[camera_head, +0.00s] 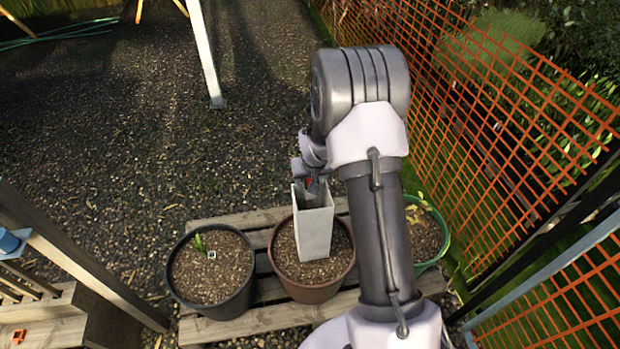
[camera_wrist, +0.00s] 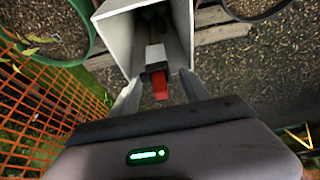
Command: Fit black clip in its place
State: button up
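A small dark square piece with a pale outline (camera_head: 212,254), which may be the black clip, is beside a green sprout (camera_head: 201,243) in the black pot (camera_head: 238,307); its details are too small to tell. A grey square tube (camera_head: 314,232) stands upright in the brown pot (camera_head: 312,291). My gripper (camera_head: 311,182) is at the tube's top opening. In the wrist view my gripper (camera_wrist: 162,76) has its fingers spread apart. A red piece (camera_wrist: 160,85) with a black and white part shows between them, in front of the open tube (camera_wrist: 119,41); I see no finger touching it.
The pots stand on a wooden pallet (camera_head: 197,328). A green-rimmed pot (camera_head: 425,237) is at right, partly behind my arm. Orange mesh fence (camera_head: 505,110) closes the right side. A wooden bench (camera_head: 60,325) with an orange square piece (camera_head: 18,336) is at lower left. Mulch ground behind is mostly clear.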

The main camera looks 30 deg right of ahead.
jog(key=p+v, duration=0.7)
jog(key=v, duration=1)
jog(key=shift+r, duration=0.2)
jog(key=s+a+r+t+y, duration=0.1)
jog(key=s+a+r, duration=0.5)
jog(key=r, duration=0.2)
jog(key=s+a+r, duration=0.6)
jog(key=r, duration=0.3)
jog(key=s+a+r+y, duration=0.1)
jog(key=s+a, duration=0.2)
jog(key=s, duration=0.3)
jog(key=s+a+r+m+y, duration=0.1)
jog(key=s+a, duration=0.2)
jog(key=s, duration=0.3)
jog(key=shift+s+a+r, duration=0.2)
jog(key=shift+a+r, duration=0.05)
jog(key=shift+r, duration=0.1)
